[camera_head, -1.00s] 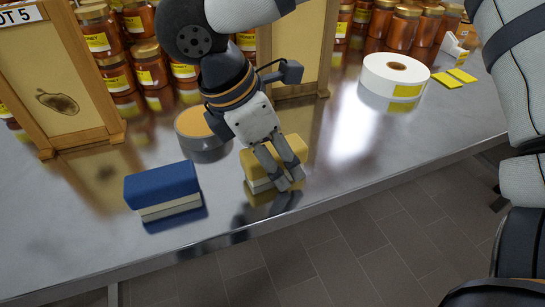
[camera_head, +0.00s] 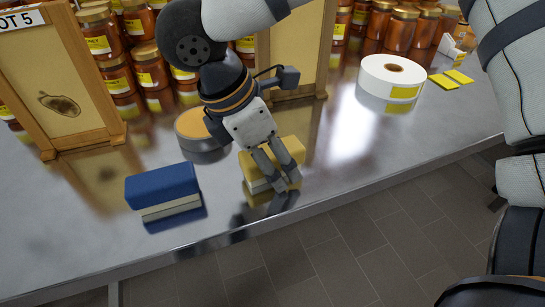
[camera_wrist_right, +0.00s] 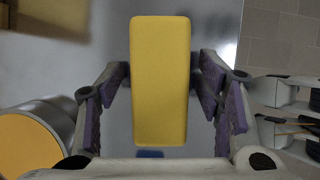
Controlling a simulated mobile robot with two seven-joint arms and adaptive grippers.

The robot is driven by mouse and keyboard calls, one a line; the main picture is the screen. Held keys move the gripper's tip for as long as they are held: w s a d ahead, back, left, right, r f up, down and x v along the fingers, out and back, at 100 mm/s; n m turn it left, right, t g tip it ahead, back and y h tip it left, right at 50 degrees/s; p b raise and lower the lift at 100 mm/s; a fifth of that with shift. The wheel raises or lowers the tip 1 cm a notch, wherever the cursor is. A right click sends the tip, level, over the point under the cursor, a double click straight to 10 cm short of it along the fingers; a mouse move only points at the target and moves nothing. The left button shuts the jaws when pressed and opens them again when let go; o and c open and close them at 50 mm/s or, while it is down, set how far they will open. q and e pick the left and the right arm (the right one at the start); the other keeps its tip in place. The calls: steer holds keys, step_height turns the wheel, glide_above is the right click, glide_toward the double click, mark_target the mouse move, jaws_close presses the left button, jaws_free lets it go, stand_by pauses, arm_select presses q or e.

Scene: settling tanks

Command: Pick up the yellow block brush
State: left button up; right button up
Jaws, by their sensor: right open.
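The yellow block brush (camera_head: 291,150) sits near the front edge of the metal table, with a pale lower part under its yellow top. My right gripper (camera_head: 287,182) is at the brush, its fingers covering part of it in the head view. In the right wrist view the yellow block (camera_wrist_right: 160,80) stands lengthwise between the spread purple-padded fingers of my right gripper (camera_wrist_right: 164,85). Gaps show on both sides, so it is open around the block. My left gripper is not in view.
A blue block brush (camera_head: 161,186) lies to the left on the shiny table (camera_head: 340,165). A round tin with an orange top (camera_head: 192,124) stands behind. A white label roll (camera_head: 394,75), yellow labels (camera_head: 443,81), wooden frames (camera_head: 95,138) and honey jars (camera_head: 150,66) are farther back.

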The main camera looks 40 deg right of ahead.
steer(key=c, duration=1.3)
steer(key=shift+b, duration=0.35)
step_height(320, 180, up, 5)
steer(key=shift+f+p, duration=0.2)
steer(key=shift+p, duration=0.3)
steer(key=s+a+r+p, duration=0.1)
steer(key=s+a+r, duration=0.1)
steer(key=s+r, duration=0.1)
steer(key=s+a+r+p, duration=0.1)
steer(key=s+a+r, duration=0.1)
steer(key=s, duration=0.3)
steer(key=s+a+r+p, duration=0.1)
steer(key=s+a+r, duration=0.1)
steer(key=s+r, duration=0.2)
steer(key=shift+s+a, duration=0.2)
steer(key=shift+a, duration=0.1)
steer(key=o, duration=0.7)
steer(key=shift+c, duration=0.2)
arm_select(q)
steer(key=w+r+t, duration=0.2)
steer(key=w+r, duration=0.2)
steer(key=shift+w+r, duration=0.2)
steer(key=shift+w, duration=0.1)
arm_select(e)
steer(key=c, duration=0.5)
